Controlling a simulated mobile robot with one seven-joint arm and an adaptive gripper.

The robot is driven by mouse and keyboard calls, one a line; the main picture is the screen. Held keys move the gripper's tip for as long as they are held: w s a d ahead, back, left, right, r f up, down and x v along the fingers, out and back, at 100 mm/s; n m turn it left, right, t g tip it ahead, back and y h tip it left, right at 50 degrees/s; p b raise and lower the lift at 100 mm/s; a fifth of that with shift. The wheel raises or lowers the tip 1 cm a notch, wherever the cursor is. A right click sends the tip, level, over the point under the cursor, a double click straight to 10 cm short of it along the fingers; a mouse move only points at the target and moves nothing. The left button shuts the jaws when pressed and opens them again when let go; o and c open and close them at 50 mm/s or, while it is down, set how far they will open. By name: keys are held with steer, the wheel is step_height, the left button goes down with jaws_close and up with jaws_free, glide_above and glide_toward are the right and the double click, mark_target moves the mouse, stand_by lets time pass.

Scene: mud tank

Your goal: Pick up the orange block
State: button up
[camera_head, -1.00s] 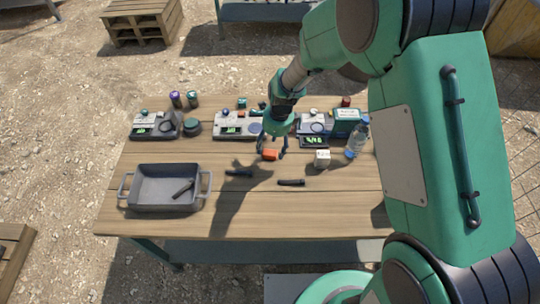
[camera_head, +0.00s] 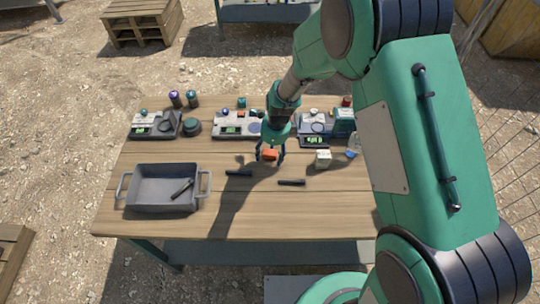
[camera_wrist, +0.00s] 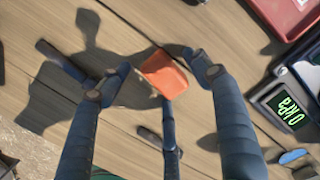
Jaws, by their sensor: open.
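The orange block (camera_head: 270,155) lies on the wooden table in front of the middle scale. In the wrist view the block (camera_wrist: 164,73) shows between the spread fingertips. My gripper (camera_head: 269,156) is open, pointing down over the block, with fingers on either side of it in the head view. In the wrist view my gripper (camera_wrist: 157,82) has fingers to the left and right of the block and a third finger just below it. A small gap shows on the left side. I cannot tell whether any finger touches the block.
Dark marker-like rods (camera_head: 239,173) and (camera_head: 292,182) lie nearby on the table (camera_head: 285,215). A white cube (camera_head: 323,158) stands right of the gripper. A grey tray (camera_head: 165,206) is at left. Scales (camera_head: 226,118) line the back. The table's front middle is clear.

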mark_target(269, 154)
stand_by(0.5)
steer(key=c, duration=1.3)
steer(key=shift+r, duration=0.9)
step_height(269, 154, up, 2)
steer(key=shift+s+r+p, duration=0.1)
steer(key=shift+p, duration=0.45)
steer(key=s+d, duration=0.1)
steer(key=s, duration=0.4)
steer(key=s+d+p, duration=0.1)
steer(key=s+d, duration=0.1)
steer(key=s, duration=0.3)
steer(key=s+d+r, duration=0.1)
steer(key=s+d, duration=0.1)
steer(key=s, duration=0.3)
steer(key=shift+p, duration=0.35)
